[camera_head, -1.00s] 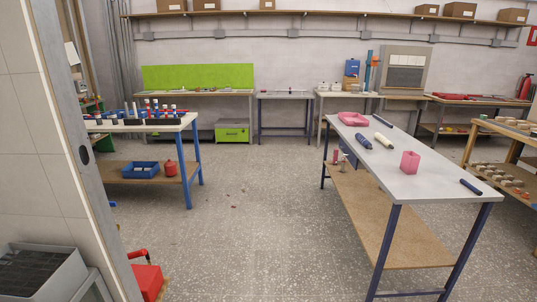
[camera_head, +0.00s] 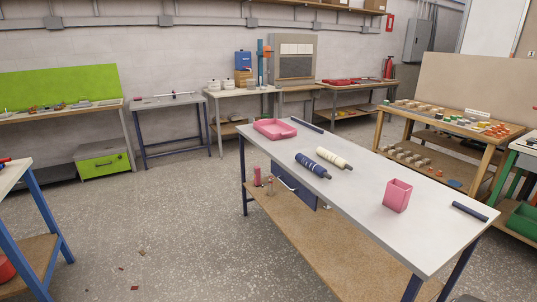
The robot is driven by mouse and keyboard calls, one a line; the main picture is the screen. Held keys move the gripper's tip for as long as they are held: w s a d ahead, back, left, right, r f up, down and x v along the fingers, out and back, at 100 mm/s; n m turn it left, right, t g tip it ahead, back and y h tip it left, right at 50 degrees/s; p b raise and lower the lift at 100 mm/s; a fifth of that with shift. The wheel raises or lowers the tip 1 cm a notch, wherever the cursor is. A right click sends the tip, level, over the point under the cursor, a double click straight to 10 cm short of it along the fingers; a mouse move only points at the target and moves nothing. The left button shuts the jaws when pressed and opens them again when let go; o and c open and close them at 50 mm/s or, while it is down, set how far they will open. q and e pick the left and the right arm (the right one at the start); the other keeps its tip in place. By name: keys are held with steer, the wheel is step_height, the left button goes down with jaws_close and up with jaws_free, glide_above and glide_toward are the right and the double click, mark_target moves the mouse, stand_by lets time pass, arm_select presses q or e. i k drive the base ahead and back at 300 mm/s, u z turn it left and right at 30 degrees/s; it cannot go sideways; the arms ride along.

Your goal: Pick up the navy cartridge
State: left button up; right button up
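A navy cartridge (camera_head: 313,165) lies on its side on the white-topped table (camera_head: 352,204), left of the middle of the tabletop. A cream cartridge of similar shape (camera_head: 333,157) lies just beyond it to the right, roughly parallel and apart from it. Two thinner dark navy rods are on the same table, one at the far edge (camera_head: 307,125) and one near the right end (camera_head: 470,211). Neither of my grippers is in view.
A pink tray (camera_head: 275,129) sits at the table's far left, and a pink square cup (camera_head: 397,195) stands toward the right. A wooden table with many small parts (camera_head: 455,128) stands behind to the right. Open speckled floor (camera_head: 190,220) lies left of the white table.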

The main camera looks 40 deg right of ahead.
mark_target(317, 169)
steer(key=i, duration=2)
steer(key=z, duration=0.85)
